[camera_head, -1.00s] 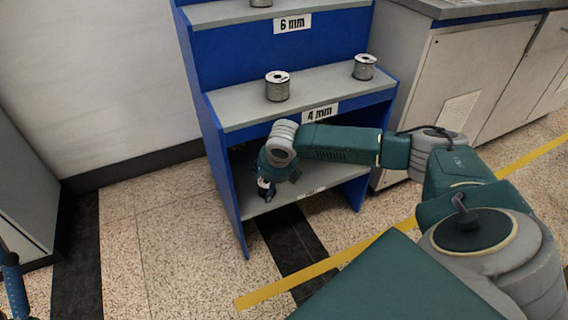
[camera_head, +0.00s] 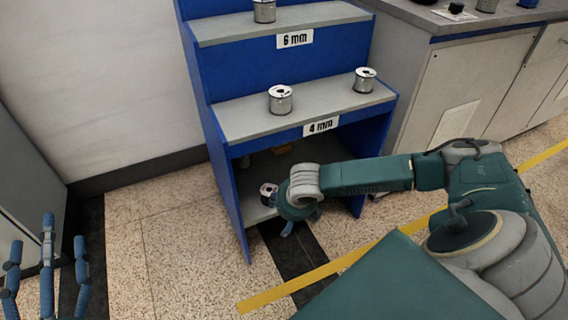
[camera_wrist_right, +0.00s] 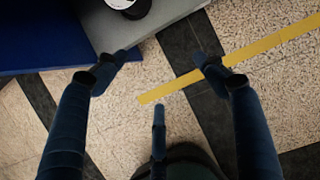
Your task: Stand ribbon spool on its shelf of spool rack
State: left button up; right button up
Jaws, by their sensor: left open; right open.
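The blue spool rack (camera_head: 228,209) has stepped grey shelves with 6 mm and 4 mm labels. A silver spool with a dark centre hole (camera_head: 268,189) stands upright on its lowest shelf, partly hidden by my right gripper (camera_head: 300,222). I cannot tell for certain that it is the ribbon spool. In the right wrist view the spool (camera_wrist_right: 130,5) is cut off by the top edge, beyond the spread fingertips. My right gripper (camera_wrist_right: 160,75) is open, empty and apart from it, over the shelf's front edge. My left gripper (camera_head: 46,262) is open and empty at lower left.
Two spools (camera_head: 280,99) (camera_head: 364,80) stand on the 4 mm shelf, another (camera_head: 264,11) on the 6 mm shelf. A grey cabinet (camera_head: 470,85) stands right of the rack. Floor left of the rack is clear.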

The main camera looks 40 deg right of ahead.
jog(key=a+m+t+y, duration=0.1)
jog(key=a+m+y, duration=0.15)
jog(key=a, duration=1.05)
jog(key=a+r+m+t+y, duration=0.2)
jog(key=a+r+m+y, duration=0.2)
jog(key=a+r, duration=0.45)
jog(key=a+r+m+t+y, duration=0.25)
jog(key=a+r+m, duration=0.25)
jog(key=a, duration=0.7)
notch_tip(320, 180, up, 13)
jog(key=d+m+t+y, duration=0.15)
jog(key=m+t, duration=0.35)
jog(key=m, duration=0.5)
jog(key=d+r+m+t+h, duration=0.4)
jog(key=d+r+m, duration=0.1)
jog(key=d+m, duration=0.4)
jog(key=shift+d+r+h, duration=0.35)
jog(key=shift+d+r, duration=0.05)
jog(key=shift+d, duration=0.05)
jog(key=shift+t, duration=0.25)
